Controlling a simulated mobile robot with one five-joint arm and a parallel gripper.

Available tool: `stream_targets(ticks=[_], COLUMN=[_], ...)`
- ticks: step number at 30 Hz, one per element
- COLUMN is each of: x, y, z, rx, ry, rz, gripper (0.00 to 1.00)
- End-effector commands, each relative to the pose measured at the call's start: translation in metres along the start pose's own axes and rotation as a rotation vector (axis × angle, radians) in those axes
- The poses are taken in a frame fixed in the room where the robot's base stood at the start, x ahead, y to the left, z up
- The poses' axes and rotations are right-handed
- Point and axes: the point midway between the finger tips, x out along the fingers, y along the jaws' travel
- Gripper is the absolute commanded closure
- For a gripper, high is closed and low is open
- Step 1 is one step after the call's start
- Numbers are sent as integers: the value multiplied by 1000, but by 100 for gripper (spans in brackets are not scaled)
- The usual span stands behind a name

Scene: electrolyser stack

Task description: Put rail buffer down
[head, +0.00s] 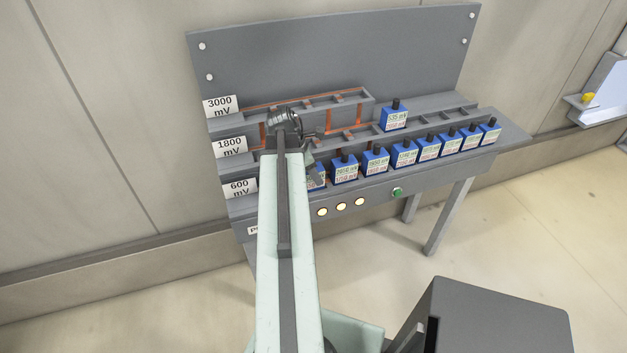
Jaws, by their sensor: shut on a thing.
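My gripper (310,163) is at the left end of a row of blue blocks, just right of the arm's end. It is shut on a blue block (318,180), seemingly at its top, taken here as the rail buffer. The arm hides the left part of this block and most of the jaws. I cannot tell whether its base touches the front ledge. The block lines up with the other labelled blue blocks, each with a black knob, such as the neighbouring block (344,170).
The grey stepped rack (512,131) has orange-edged upper rails, with one blue block (394,117) alone on a higher step. Signs (222,106) mark levels at left. Lit round lamps (341,208) and a green button (397,192) are on the front. Right of the lone block, the upper step is clear.

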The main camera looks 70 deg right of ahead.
Motion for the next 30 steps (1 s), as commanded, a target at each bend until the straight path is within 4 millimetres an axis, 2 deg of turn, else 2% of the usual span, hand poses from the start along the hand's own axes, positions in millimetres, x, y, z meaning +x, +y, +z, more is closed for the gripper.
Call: stream_targets(ticks=[10,11,12,23,26,30], x=[4,4,3,0,-9,-33], y=[0,0,0,0,0,0], z=[-2,-2,-2,-1,0,2], rx=[-1,-1,-1,-2,-2,-3], ry=[0,0,0,0,0,0], rz=[0,0,0,1,1,1], gripper=[100,53,49,49,49,49])
